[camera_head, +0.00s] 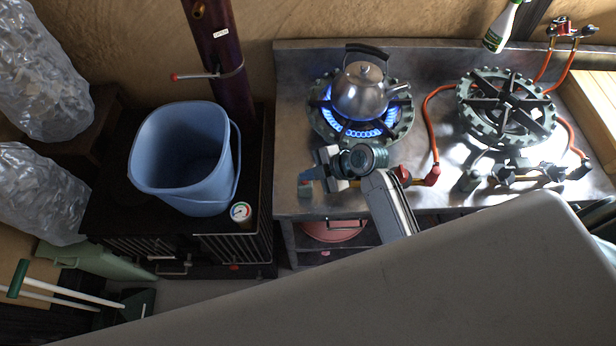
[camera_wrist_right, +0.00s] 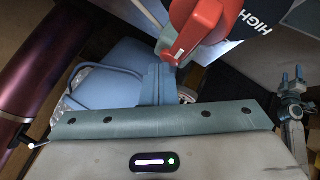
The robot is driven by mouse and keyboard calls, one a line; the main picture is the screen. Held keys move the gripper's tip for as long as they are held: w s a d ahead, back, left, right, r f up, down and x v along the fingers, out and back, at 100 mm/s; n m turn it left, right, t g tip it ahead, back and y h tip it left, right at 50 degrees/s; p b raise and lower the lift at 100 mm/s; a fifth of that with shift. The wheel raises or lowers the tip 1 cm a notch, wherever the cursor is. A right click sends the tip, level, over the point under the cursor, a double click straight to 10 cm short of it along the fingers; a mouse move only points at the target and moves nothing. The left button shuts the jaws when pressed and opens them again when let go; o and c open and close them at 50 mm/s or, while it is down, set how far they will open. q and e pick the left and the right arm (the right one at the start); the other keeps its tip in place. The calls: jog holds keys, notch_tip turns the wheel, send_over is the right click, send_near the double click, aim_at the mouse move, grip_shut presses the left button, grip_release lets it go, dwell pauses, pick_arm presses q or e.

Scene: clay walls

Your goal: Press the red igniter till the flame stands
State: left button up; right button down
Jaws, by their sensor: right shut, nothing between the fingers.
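The left burner (camera_head: 392,132) carries a steel kettle (camera_head: 357,97). A ring of blue flame (camera_head: 343,131) burns under the kettle. My right gripper (camera_head: 308,180) is shut and empty at the front left edge of the stove top, below that burner. In the right wrist view, a red part (camera_wrist_right: 203,28) with a white line sits beside "HIGH" lettering. My shut fingers (camera_wrist_right: 165,85) are right by its lower end; I cannot tell whether they touch. I also cannot tell whether this red part is the igniter or a knob. My left gripper is out of view.
A blue bucket (camera_head: 176,153) stands on a black stove (camera_head: 120,215) at left, beside a dark flue pipe (camera_head: 222,60). The right burner (camera_head: 507,110) shows no flame. An orange hose (camera_head: 429,115) runs between the burners. A green-white bottle (camera_head: 501,28) is at the back.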

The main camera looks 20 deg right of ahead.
jog(key=shift+r, duration=0.1)
jog(key=shift+r+p, duration=0.3)
jog(key=shift+r, duration=0.1)
notch_tip(320, 180, up, 6)
jog(key=p, duration=0.4)
jog(key=shift+p, duration=0.3)
dwell(0.3)
